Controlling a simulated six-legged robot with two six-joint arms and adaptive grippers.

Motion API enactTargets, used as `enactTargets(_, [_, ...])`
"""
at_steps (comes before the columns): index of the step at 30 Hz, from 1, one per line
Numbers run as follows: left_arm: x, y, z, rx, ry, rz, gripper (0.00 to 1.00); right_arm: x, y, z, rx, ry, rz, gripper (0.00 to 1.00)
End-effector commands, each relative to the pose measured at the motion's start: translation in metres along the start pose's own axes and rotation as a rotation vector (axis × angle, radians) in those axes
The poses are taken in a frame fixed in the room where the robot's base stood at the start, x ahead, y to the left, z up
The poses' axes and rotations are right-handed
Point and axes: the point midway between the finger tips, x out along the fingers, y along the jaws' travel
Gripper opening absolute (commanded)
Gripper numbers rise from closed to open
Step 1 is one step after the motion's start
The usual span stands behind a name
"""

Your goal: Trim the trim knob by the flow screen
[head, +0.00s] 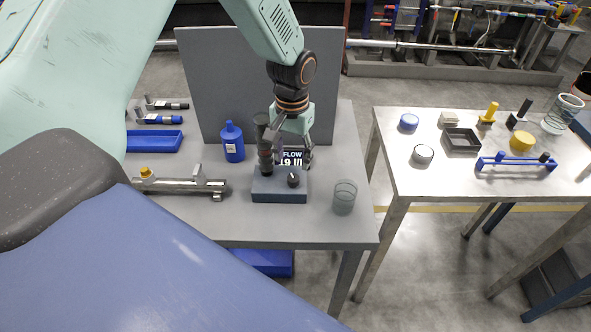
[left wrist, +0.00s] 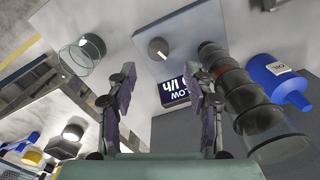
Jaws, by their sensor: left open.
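The trim knob (head: 293,180) is a small black dial with a pale mark on top of a blue-grey block (head: 278,197). It also shows in the left wrist view (left wrist: 158,48). The flow screen (head: 292,154) is a dark panel with white lettering behind the knob; in the left wrist view the screen (left wrist: 174,92) shows upside down. My left gripper (head: 288,158) is above and behind the knob, near the screen. In the left wrist view its fingers (left wrist: 160,84) are apart with nothing held, and the knob lies beyond their tips. My right gripper is out of view.
A dark ribbed column (head: 263,135) rises from the block, close beside my left gripper. A clear cup (head: 344,197) stands right of the block, a blue bottle (head: 232,142) to the left. A grey panel (head: 225,75) stands behind. A metal fitting (head: 180,186) lies at left.

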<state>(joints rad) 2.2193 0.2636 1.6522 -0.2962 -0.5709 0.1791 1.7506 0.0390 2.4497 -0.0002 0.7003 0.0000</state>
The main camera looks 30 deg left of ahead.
Motion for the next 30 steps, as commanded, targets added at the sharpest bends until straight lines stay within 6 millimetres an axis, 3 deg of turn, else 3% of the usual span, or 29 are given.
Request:
enactTargets(6, [0.038,0.0,0.003,0.0,-0.004,-0.001,0.52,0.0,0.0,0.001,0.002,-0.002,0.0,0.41])
enactTargets(12, [0.059,0.001,0.002,0.001,-0.001,0.0,0.52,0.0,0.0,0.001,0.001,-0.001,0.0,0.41])
enactTargets(23, [0.064,0.002,-0.002,0.001,0.001,0.0,0.52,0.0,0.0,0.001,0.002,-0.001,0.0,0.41])
enactTargets(30, [0.064,0.002,-0.002,0.001,0.001,0.0,0.32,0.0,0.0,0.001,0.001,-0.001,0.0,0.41])
